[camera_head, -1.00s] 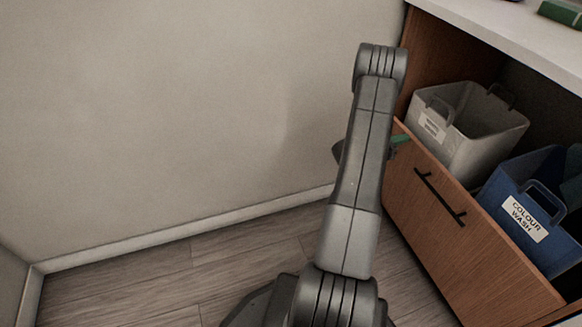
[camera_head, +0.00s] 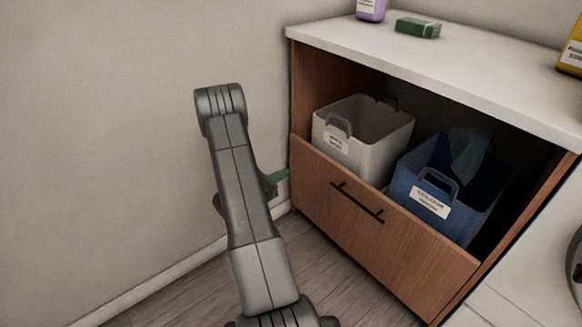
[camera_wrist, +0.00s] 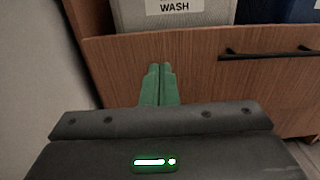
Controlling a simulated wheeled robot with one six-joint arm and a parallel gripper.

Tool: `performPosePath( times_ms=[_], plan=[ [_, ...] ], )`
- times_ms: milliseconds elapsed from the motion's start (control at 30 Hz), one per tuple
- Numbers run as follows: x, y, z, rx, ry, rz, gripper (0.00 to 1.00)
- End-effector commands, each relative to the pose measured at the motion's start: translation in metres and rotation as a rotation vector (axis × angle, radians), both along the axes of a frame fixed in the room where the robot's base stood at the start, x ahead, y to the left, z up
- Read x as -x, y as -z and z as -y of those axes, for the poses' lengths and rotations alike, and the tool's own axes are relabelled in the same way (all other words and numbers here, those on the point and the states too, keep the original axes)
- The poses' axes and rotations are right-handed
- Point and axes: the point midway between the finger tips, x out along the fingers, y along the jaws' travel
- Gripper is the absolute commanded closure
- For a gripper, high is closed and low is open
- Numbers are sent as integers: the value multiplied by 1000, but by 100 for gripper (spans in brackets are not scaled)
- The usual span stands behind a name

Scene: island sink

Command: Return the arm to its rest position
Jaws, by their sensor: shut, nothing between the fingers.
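My arm (camera_head: 240,190) is raised in the head view, with its elbow in front of the bare wall. My gripper (camera_wrist: 160,68) shows in the wrist view with its two green fingers together and nothing between them. In the head view a green finger (camera_head: 279,176) shows just left of the wooden drawer front; the rest of the gripper is mostly hidden behind the arm. In the wrist view the fingers point towards the drawer front (camera_wrist: 205,75), left of its black handle. I cannot tell whether they touch it.
The drawer (camera_head: 385,225) holds a white bin (camera_head: 350,155) and a blue bin (camera_head: 410,185) with a dark cloth (camera_head: 468,155). A white countertop (camera_head: 470,75) above carries a purple bottle (camera_head: 371,8) and a green block (camera_head: 418,27). The wall (camera_head: 110,130) is close on the left.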

Motion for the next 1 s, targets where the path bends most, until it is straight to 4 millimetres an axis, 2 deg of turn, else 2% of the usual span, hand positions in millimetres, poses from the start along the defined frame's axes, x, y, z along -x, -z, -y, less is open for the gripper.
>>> performPosePath(
  times_ms=[400,567,1000],
  plan=[
    [3,0,-3,1,1,-1,100],
    [-2,1,3,-1,2,1,100],
    [-47,3,68,0,4,3,100]
  ],
)
